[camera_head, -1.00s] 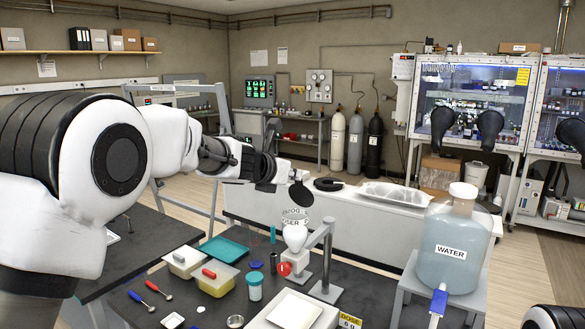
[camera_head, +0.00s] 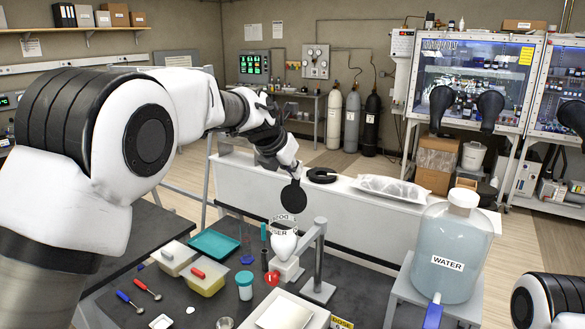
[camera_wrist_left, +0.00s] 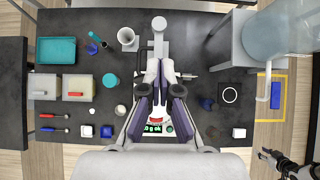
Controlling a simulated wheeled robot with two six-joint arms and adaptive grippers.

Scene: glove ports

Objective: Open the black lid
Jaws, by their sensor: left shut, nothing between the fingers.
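The black lid (camera_head: 293,197) is a round dark disc that stands raised, broad face toward the head camera, above the clear and white doser (camera_head: 284,243). My left gripper (camera_head: 295,174) is shut and empty. Its fingertips are at the lid's upper edge in the head view; I cannot tell whether they touch it. In the left wrist view the shut left fingers (camera_wrist_left: 160,78) point down over the doser area and the lid cannot be made out. My right gripper (camera_wrist_left: 266,157) shows small at the lower right of that view; its jaws are too small to read.
A grey post (camera_head: 319,262) stands right of the doser. A balance (camera_head: 287,311) is in front. Yellow (camera_head: 205,279) and teal (camera_head: 213,244) trays lie left. The large water bottle (camera_head: 452,240) stands on a platform at right. A white bench is behind.

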